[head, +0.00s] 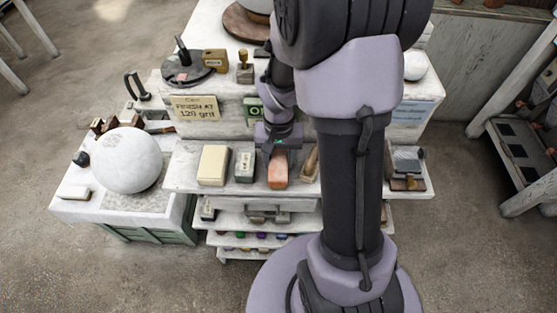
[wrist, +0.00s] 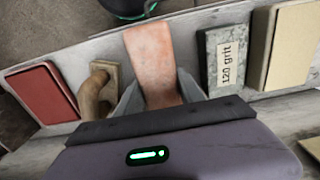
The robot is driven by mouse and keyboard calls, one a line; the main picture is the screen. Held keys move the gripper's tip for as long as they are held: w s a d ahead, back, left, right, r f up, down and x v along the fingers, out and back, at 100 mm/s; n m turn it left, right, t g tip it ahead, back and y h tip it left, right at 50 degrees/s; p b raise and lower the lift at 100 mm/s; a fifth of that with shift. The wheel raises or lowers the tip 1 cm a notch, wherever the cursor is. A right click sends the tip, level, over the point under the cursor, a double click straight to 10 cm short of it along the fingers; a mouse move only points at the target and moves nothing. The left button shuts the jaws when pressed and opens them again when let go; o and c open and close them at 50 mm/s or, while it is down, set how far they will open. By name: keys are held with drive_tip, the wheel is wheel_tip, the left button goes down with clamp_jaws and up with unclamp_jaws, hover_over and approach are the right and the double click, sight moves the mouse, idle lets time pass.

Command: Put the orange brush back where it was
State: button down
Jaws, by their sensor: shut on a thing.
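The orange brush (head: 278,167) shows in the head view as a plain orange block at the front of the white shelf (head: 190,180). It also shows in the wrist view (wrist: 150,55), running between the fingers; no bristles are visible. My gripper (head: 278,148) is over its back end, and in the wrist view my gripper (wrist: 157,92) is shut on it from both sides. The brush is over the shelf, between the 120 grit block and a wooden-handled tool. I cannot tell whether its underside touches the shelf.
A dark 120 grit block (wrist: 226,55) and a cream block (wrist: 291,45) stand to the right in the wrist view. A wooden-handled tool (wrist: 97,88) and a red block (wrist: 45,90) lie to the left. A large plaster sphere (head: 126,160) stands left in the head view.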

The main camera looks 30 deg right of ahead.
sight(279, 157)
drive_tip(key=shift+f, duration=0.2)
drive_tip(key=c, duration=0.7)
unclamp_jaws()
drive_tip(key=shift+r, duration=0.1)
drive_tip(key=shift+r, duration=0.1)
wheel_tip(279, 157, up, 11)
drive_tip(key=p, duration=0.5)
drive_tip(key=s+a+r+t, duration=0.2)
drive_tip(key=s+a+r, duration=0.2)
drive_tip(key=a+r, duration=0.1)
drive_tip(key=s+a+r+n+t+y, duration=0.1)
drive_tip(key=s+a+r+t, duration=0.1)
drive_tip(key=a+r, duration=0.3)
drive_tip(key=s+a+r+n+t+y, duration=0.1)
drive_tip(key=s+a+r, duration=0.4)
drive_tip(key=r, duration=0.1)
drive_tip(key=shift+s+t, duration=0.35)
drive_tip(key=shift+t, duration=0.05)
wheel_tip(279, 157, down, 9)
drive_tip(key=b, duration=0.9)
drive_tip(key=shift+d, duration=0.1)
